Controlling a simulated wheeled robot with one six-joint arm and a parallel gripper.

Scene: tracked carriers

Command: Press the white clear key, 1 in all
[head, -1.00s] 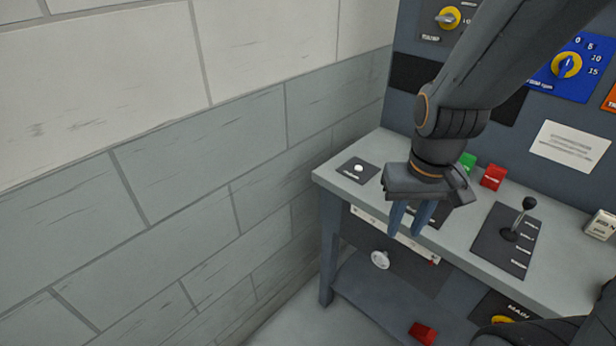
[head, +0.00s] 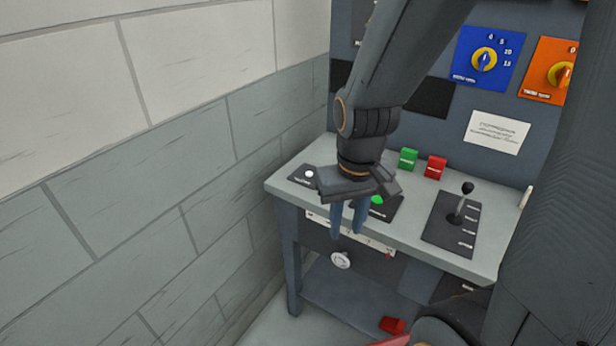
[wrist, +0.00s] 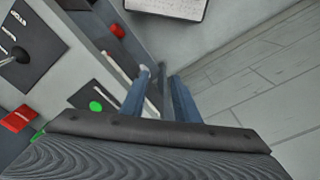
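The white key (head: 309,174) is a small round button on a dark plate (head: 298,179) at the bench's left end. The writing on the plate is too small to read. My gripper (head: 348,222) points down to the right of the key and nearer the bench's front edge, apart from it. Its two blue fingers stand apart with a gap and nothing between them. In the wrist view the fingers (wrist: 160,88) also show apart and empty; I cannot make out the white key there.
A green button (head: 377,199) sits just right of my gripper, partly hidden. Green (head: 408,158) and red (head: 435,166) blocks stand behind, with a lever (head: 460,205) to the right. A brick wall (head: 170,190) bounds the left. A white knob (head: 340,260) is below the bench top.

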